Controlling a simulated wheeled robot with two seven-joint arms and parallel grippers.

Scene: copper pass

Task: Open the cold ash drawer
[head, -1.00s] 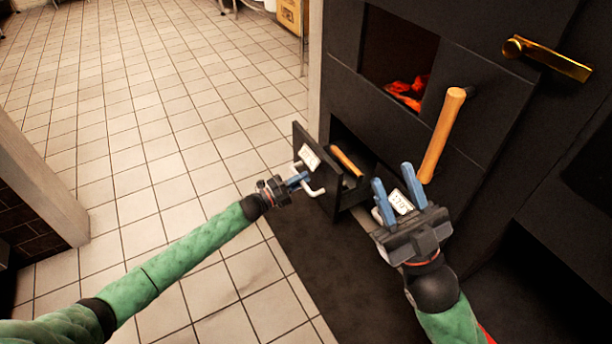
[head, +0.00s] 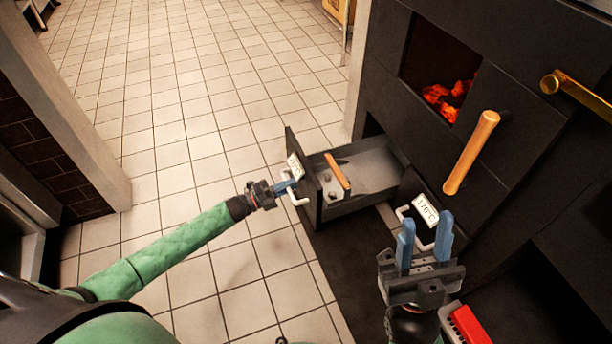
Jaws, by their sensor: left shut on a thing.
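The ash drawer (head: 345,207) is pulled well out of the black stove's lower front. Its front panel carries a white label (head: 295,165), only partly readable, and a pale bar handle (head: 297,200). My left gripper (head: 288,187) is shut on that handle. Inside the drawer lie a wooden-handled tool (head: 337,171), small dark lumps and grey ash. A second drawer front, with a label reading 170°C (head: 426,211) and a pale handle (head: 403,213), is closed to the right. My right gripper (head: 426,238) is open and empty, in front of that second label.
The stove (head: 400,95) has a firebox with glowing embers (head: 450,98), a wooden handle (head: 471,153) and a brass handle (head: 575,90). A red object (head: 470,325) lies at the lower right. Tiled floor (head: 215,110) is clear to the left, up to a wall edge (head: 70,110).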

